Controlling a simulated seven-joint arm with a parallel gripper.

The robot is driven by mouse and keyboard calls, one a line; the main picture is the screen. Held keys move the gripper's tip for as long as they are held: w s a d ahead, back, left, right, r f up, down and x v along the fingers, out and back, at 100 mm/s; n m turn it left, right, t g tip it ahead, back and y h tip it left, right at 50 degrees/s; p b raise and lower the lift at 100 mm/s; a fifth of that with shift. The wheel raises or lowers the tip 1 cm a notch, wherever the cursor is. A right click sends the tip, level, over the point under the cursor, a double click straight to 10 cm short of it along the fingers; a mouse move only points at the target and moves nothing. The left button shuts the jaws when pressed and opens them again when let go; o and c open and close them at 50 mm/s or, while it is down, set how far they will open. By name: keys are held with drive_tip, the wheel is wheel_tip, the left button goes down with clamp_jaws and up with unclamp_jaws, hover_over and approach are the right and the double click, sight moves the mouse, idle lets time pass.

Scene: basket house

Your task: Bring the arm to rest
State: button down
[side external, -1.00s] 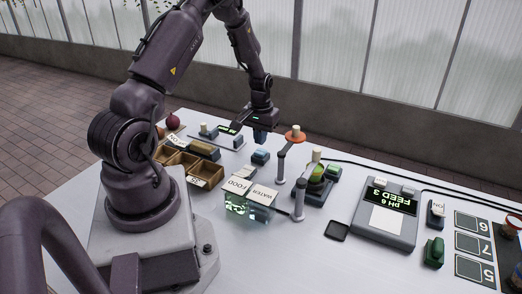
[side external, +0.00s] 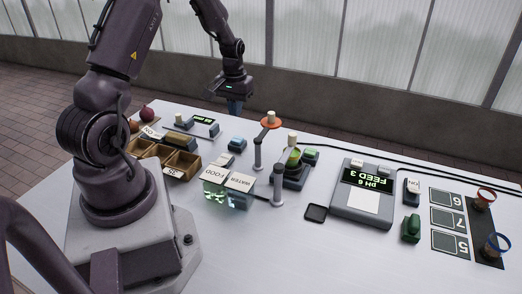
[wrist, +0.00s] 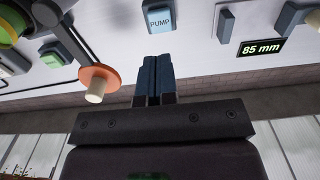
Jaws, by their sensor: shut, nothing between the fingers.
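My gripper (side external: 235,107) hangs above the far edge of the white table in the side external view, pointing down. In the wrist view my gripper (wrist: 154,62) has its two blue fingers shut together with nothing between them. It is apart from the things on the table. A light-blue PUMP block (wrist: 159,20) shows just beyond the fingertips in the wrist view.
An orange disc with a pale knob (side external: 270,122) stands on a post right of my gripper. A display device (side external: 202,121) is at left. FOOD and WATER boxes (side external: 228,186), a wooden tray (side external: 185,163) and a FEED panel (side external: 362,190) occupy the table. The front table is bare.

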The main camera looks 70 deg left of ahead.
drive_tip(key=s+d+r+m+t, duration=0.2)
drive_tip(key=s+d+r+m, duration=0.1)
drive_tip(key=d+r, duration=0.4)
drive_tip(key=s+d+r+m+t, duration=0.1)
drive_tip(key=s+d+r+m, duration=0.2)
drive_tip(key=d+r, duration=0.5)
drive_tip(key=s+d+r+m+t, duration=0.2)
drive_tip(key=d+r, duration=0.6)
drive_tip(key=d, duration=0.5)
drive_tip(key=shift+s+d+r+m+t, duration=0.3)
drive_tip(key=shift+s+m, duration=0.2)
drive_tip(key=shift+s, duration=0.75)
